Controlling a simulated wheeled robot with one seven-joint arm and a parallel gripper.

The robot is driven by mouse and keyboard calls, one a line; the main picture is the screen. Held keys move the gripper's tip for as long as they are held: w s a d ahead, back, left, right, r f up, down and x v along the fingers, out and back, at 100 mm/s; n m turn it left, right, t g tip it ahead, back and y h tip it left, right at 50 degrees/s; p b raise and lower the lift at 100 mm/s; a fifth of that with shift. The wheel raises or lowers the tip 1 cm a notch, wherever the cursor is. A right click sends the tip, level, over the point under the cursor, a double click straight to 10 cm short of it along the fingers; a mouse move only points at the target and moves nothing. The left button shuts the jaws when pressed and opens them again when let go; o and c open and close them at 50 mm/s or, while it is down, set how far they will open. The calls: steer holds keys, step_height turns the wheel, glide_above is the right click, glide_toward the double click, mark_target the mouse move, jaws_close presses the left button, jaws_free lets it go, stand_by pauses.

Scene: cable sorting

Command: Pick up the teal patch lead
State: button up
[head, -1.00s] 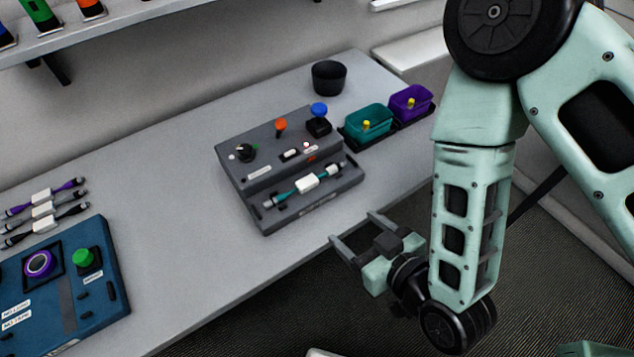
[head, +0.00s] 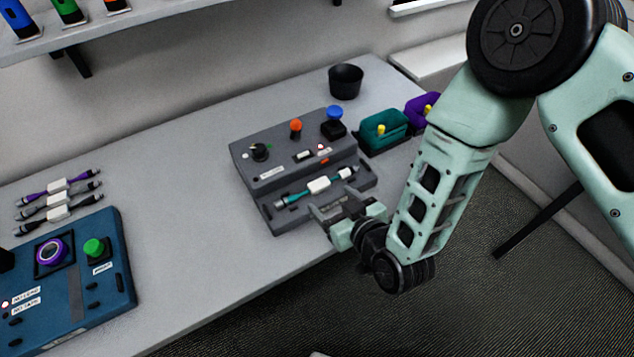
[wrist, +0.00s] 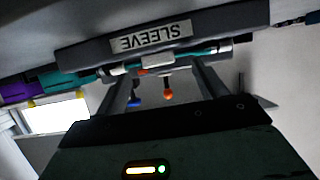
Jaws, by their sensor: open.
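The teal patch lead (head: 296,195), with a white tag around its middle and pale connector ends, lies along the front ledge of the grey sleeve station (head: 268,162). In the wrist view the lead (wrist: 192,53) runs across above and between my two fingers, just under the SLEEVE label, and the picture looks upside down. My gripper (head: 332,203) is open and empty at the front of the ledge, its fingers pointing toward the lead. It seems close to the lead but apart from it; the exact gap cannot be told.
A teal bin (head: 384,132) and a purple bin (head: 416,108) stand right of the station, partly behind my arm. A black cup (head: 346,82) is at the back. Several other leads (head: 58,199) and a blue station (head: 70,285) are at left. The table between is clear.

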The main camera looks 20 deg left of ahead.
mark_target(322, 189)
steer(key=shift+p+x, duration=0.65)
steer(key=shift+x, duration=1.3)
steer(key=shift+w+r, duration=0.1)
steer(key=shift+w, duration=0.1)
steer(key=shift+c, duration=0.3)
steer(key=c, duration=1)
steer(key=shift+r, duration=0.1)
steer(key=shift+c, duration=0.2)
